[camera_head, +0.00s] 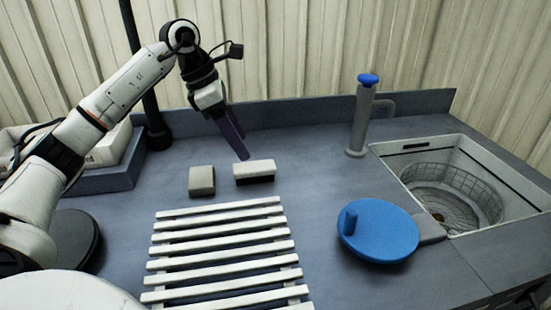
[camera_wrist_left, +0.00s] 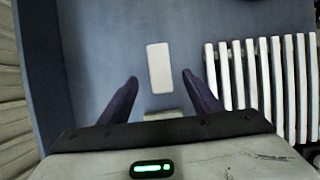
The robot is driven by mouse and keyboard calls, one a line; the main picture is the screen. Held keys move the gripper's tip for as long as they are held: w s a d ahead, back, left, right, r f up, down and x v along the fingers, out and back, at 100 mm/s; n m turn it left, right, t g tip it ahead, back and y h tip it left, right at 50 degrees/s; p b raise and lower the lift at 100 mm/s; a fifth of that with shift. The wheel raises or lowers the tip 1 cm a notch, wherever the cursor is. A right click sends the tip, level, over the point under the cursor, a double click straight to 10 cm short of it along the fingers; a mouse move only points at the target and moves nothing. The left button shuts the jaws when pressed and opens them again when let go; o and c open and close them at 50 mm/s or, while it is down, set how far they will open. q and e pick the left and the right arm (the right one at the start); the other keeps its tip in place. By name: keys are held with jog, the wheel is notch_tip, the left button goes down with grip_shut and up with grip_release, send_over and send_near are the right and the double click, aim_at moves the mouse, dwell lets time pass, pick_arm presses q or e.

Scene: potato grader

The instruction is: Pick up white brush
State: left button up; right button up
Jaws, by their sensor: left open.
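The white brush (camera_head: 254,169) is a small block with a white top and dark underside, lying on the grey-blue counter behind the slatted rack. In the left wrist view the white brush (camera_wrist_left: 159,67) lies just beyond the fingertips, between their lines. My left gripper (camera_head: 238,148) hangs above and slightly behind the brush, fingers pointing down. In the left wrist view my left gripper (camera_wrist_left: 160,77) is open with nothing between its purple fingers. My right gripper is not in view.
A grey block (camera_head: 202,180) lies left of the brush. A white slatted rack (camera_head: 222,247) lies in front. To the right are a blue round lid (camera_head: 377,231), a tap with a blue top (camera_head: 361,120) and a sink with a wire basket (camera_head: 455,190). A wall stands behind.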

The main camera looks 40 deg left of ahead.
aim_at(254, 166)
pick_arm(q)
jog(key=x, duration=0.9)
jog(key=shift+w+f+p, duration=0.1)
jog(key=shift+f+p, duration=0.15)
jog(key=shift+p, duration=0.1)
jog(key=shift+f, duration=0.15)
jog(key=c, duration=1.2)
notch_tip(254, 166, up, 10)
jog(key=shift+r, duration=0.2)
